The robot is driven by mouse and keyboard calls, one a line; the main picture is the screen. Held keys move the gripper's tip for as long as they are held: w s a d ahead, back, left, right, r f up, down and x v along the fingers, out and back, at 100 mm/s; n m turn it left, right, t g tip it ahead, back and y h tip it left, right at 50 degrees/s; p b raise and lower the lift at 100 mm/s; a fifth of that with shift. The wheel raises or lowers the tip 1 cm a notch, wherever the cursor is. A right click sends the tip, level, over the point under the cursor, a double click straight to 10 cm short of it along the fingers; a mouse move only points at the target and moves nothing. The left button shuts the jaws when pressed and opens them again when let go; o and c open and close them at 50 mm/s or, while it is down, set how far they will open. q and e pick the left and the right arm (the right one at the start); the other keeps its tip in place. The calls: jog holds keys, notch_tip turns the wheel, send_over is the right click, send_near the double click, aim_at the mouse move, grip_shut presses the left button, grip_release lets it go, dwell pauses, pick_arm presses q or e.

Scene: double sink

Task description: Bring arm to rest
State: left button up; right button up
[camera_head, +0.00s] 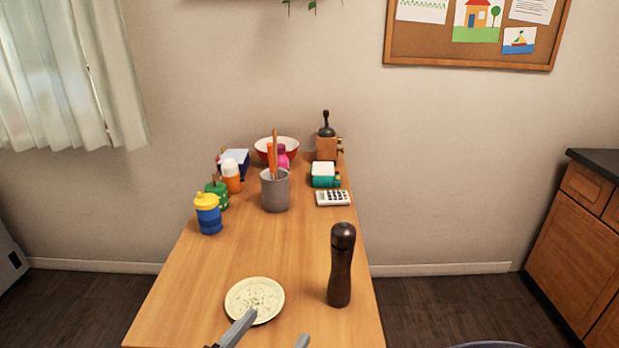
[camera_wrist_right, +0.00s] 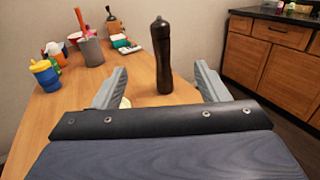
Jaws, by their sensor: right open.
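My right gripper (camera_head: 271,333) shows at the bottom edge of the head view, with its two fingers apart and nothing between them. One finger overlaps the near edge of a pale speckled plate (camera_head: 254,299). A dark brown pepper mill (camera_head: 341,265) stands upright on the table to the right of the plate, farther off than the fingers. In the right wrist view the open gripper (camera_wrist_right: 162,86) is above the table and the mill (camera_wrist_right: 162,60) shows beyond the gap between the fingers. Most of the plate is hidden there. My left gripper is not in view.
On the wooden table (camera_head: 190,290) stand a blue and yellow cup (camera_head: 208,215), a grey utensil holder (camera_head: 275,190), a calculator (camera_head: 333,198), a red bowl (camera_head: 290,148) and a coffee grinder (camera_head: 327,145). The table's middle is clear. Wooden cabinets (camera_head: 575,240) stand at the right.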

jog(key=w+d+f+m+g+p, duration=0.1)
jog(key=d+f+m+g, duration=0.3)
jog(key=d, duration=0.5)
jog(key=w+d+f+m+g, duration=0.1)
jog(key=d+m+g, duration=0.45)
jog(key=d, duration=0.35)
pick_arm(q)
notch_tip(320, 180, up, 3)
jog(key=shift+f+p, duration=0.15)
jog(key=shift+p, duration=0.7)
pick_arm(e)
jog(key=s+d+f+m+y, duration=0.1)
jog(key=s+d+m+y, duration=0.3)
jog(key=m, duration=0.7)
jog(key=s+d+f+m+y, duration=0.1)
jog(key=s+d+m+y, duration=0.3)
jog(key=m+y, duration=0.4)
jog(key=s+m+g, duration=0.1)
jog(key=m, duration=0.2)
jog(key=shift+s+f+m, duration=0.15)
jog(key=shift+f+m, duration=0.15)
jog(key=shift+m, duration=0.05)
